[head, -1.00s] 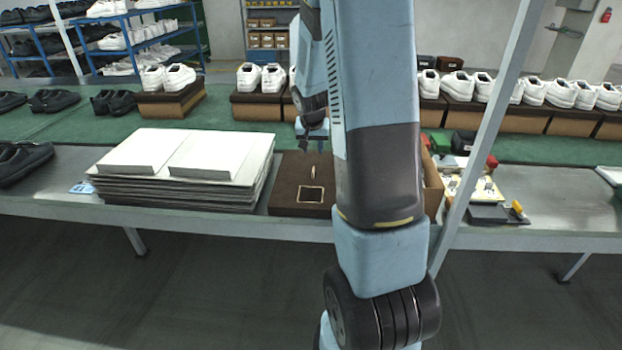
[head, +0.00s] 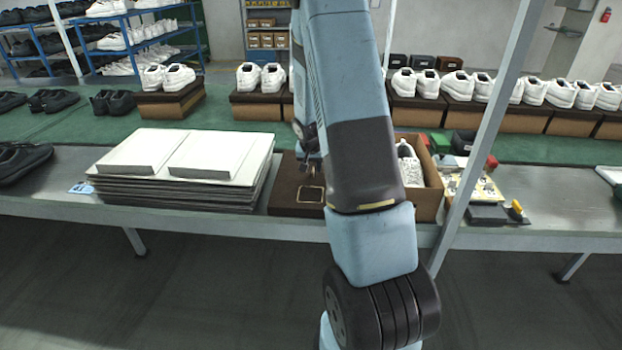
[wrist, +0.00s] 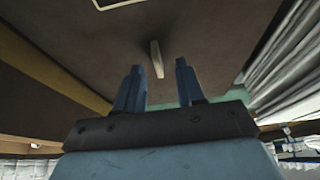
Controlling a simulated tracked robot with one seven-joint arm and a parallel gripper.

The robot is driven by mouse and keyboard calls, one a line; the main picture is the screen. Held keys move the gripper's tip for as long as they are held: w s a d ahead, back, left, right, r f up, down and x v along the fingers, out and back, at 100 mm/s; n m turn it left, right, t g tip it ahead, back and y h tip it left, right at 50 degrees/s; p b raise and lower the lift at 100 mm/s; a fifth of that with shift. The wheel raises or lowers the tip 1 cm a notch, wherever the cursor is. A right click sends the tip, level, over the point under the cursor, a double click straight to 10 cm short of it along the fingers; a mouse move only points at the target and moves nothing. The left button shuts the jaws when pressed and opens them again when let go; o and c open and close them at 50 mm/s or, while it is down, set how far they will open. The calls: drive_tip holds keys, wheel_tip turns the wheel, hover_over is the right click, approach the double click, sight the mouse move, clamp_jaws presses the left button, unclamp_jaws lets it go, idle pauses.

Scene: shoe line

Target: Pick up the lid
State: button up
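The dark brown lid (head: 283,200) lies flat on the table, left of the open shoe box, with a pale outlined rectangle on its top. In the wrist view the lid (wrist: 205,40) fills the upper middle, and a small pale tab (wrist: 157,62) stands on it. My gripper (wrist: 160,67) is open, with its two blue fingers pointing at the lid. The tab shows between the fingertips; I cannot tell how deep it sits between them. In the head view my gripper (head: 309,165) is low over the lid, partly hidden by my arm, which also covers the lid's right side.
An open brown box (head: 428,200) holding a white shoe (head: 409,165) stands close right of the lid. A stack of cardboard sheets (head: 180,195) is close on the left. A tool board (head: 480,187) lies farther right. Shoes on boxes line the green belt (head: 225,143) behind.

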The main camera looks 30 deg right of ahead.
drive_tip(key=shift+x, duration=0.8)
clamp_jaws()
